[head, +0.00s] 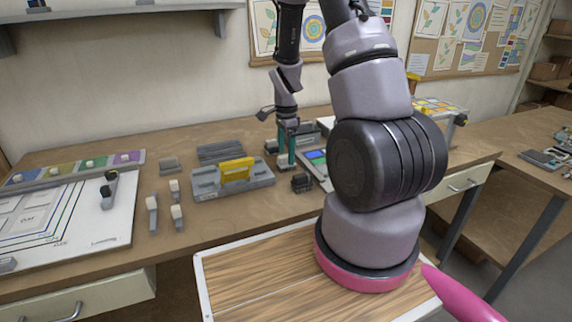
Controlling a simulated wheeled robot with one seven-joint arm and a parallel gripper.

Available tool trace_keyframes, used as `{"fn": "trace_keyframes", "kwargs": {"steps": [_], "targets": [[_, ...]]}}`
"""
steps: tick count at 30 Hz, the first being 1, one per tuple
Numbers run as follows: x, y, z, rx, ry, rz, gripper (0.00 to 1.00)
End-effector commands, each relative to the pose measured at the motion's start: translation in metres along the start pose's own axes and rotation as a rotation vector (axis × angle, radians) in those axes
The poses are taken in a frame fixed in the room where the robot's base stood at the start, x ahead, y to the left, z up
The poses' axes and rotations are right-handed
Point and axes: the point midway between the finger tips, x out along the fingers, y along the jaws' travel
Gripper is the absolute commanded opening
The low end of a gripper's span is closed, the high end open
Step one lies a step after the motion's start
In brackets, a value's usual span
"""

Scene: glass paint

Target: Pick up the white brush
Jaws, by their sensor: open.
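Three small pieces with pale tops and grey lower parts, which look like brushes, stand on the wooden table left of centre: a left brush (152,211), a back brush (174,189) and a front brush (177,217). I cannot tell which one is the white brush. My gripper (286,163) has teal fingers pointing down. It is open, with no object visible between the fingers, at the back of the table to the right of the brushes, past the yellow-topped holder. My arm hides part of the table to its right.
A grey holder with a yellow block (236,170) stands between the brushes and my gripper. A small dark block (301,182) sits near the fingers. A white board (90,225) with a black-topped tool (109,190) lies at left. Bare table shows in front of the brushes.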

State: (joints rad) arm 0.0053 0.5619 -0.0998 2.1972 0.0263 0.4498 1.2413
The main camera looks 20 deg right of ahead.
Motion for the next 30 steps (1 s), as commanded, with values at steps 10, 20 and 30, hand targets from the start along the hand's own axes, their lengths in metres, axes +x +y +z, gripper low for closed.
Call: {"fn": "trace_keyframes", "kwargs": {"steps": [10,20,30], "targets": [[0.025,-0.001,0.0,0.0,-0.001,-0.001,0.88],[0.025,-0.001,0.0,-0.001,-0.001,-0.001,0.03],[0.017,-0.002,0.0,-0.001,0.0,-0.004,0.0]]}}
